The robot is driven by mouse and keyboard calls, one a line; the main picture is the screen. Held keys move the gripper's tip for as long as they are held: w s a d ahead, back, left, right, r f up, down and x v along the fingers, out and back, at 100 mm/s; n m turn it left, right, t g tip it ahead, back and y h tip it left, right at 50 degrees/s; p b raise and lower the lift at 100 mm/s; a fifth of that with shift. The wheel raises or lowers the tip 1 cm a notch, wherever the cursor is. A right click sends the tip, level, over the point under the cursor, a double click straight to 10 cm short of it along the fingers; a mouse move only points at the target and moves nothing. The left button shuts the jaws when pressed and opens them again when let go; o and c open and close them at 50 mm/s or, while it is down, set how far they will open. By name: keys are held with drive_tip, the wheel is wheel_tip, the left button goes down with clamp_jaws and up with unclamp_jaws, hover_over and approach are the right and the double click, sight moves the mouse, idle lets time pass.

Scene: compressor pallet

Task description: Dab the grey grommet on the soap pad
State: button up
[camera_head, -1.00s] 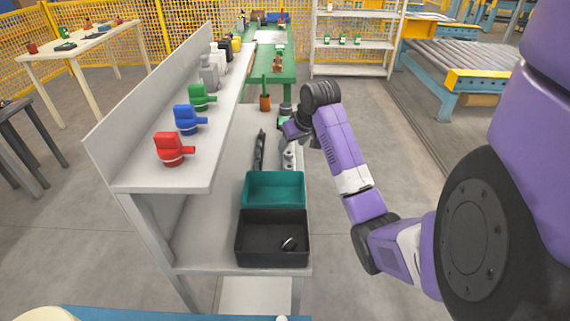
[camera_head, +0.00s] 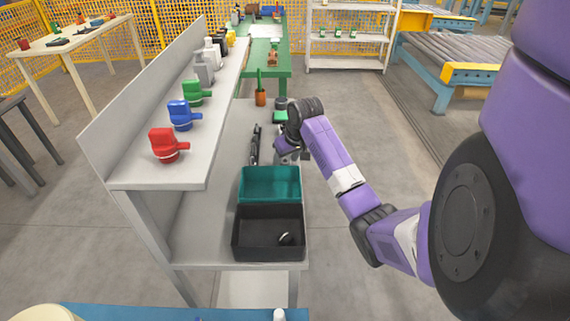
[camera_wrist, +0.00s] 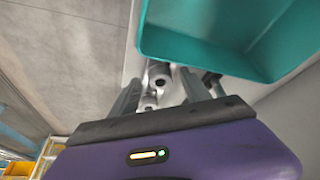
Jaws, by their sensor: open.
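My gripper (camera_wrist: 164,90) is open, low over the bench beyond the teal bin. Pale grey round parts (camera_wrist: 160,79) show between and beyond its fingers in the wrist view; one has a dark hole. One may be the grey grommet, but I cannot tell for sure. They are not clamped. In the head view my gripper (camera_head: 290,158) largely hides them. A small green block or pad (camera_head: 281,117) lies on the bench just beyond my wrist; I cannot tell if it is the soap pad.
A teal bin (camera_head: 242,190) and a black bin (camera_head: 236,240) with a dark ring-like part (camera_head: 285,239) stand at the near end. A dark long tool (camera_head: 255,146) lies left of my gripper. The shelf (camera_head: 190,168) on the left holds red, blue and green fittings.

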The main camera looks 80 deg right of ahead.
clamp_jaws()
drive_tip(key=shift+r, duration=0.1)
idle(0.3)
